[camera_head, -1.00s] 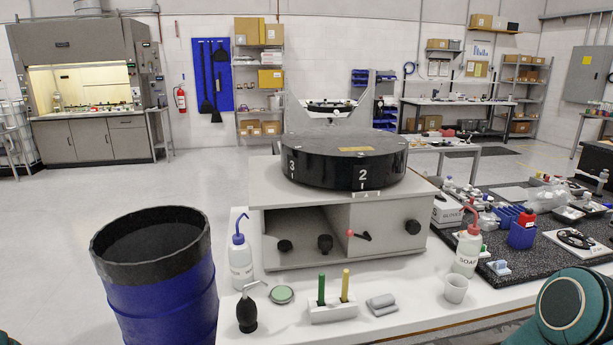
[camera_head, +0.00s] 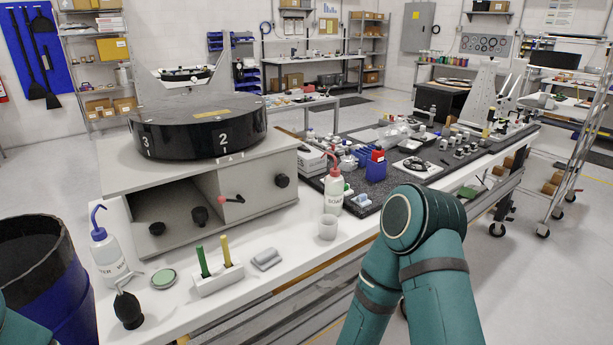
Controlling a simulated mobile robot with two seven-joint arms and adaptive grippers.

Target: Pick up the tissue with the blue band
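I cannot make out a tissue with a blue band for certain. Small white and blue items (camera_head: 348,191) lie at the front left of the black speckled surface (camera_head: 378,201), too small to identify. A grey folded or rolled piece (camera_head: 267,260) lies on the white bench, with no blue band visible. My teal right arm shows at lower right, but its gripper is outside the view. Only a sliver of my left arm shows at lower left, without its gripper.
A black drum on a grey cabinet (camera_head: 250,185) fills the bench's left. In front are wash bottles (camera_head: 333,190), a white holder with green and yellow sticks (camera_head: 217,280), and a small cup (camera_head: 327,229). A blue bin (camera_head: 72,306) stands left. Floor is open at right.

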